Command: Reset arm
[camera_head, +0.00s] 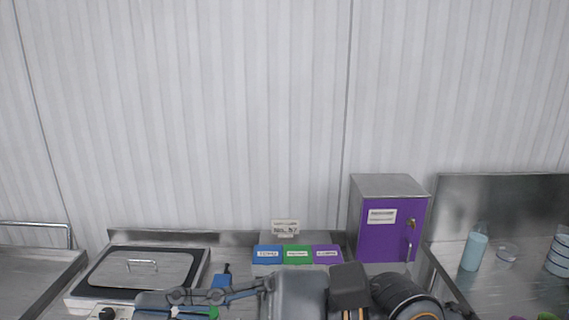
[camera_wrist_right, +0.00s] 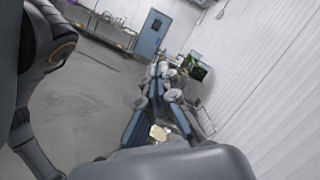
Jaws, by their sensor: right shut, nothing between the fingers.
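My right arm comes in along the bottom of the head view, with a grey link and dark joints. My right gripper (camera_head: 180,296) reaches left from it, low over the front of the counter. It is shut with nothing in it. In the right wrist view its two long fingers (camera_wrist_right: 164,72) point toward the far end of the room, away from the counter. My left gripper is not in view.
Blue, green and purple labelled bins (camera_head: 297,254) sit behind my gripper. A purple-doored steel cabinet (camera_head: 392,232) stands right of them. A light blue bottle (camera_head: 473,252) stands farther right. A blue door (camera_wrist_right: 154,33) shows far off.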

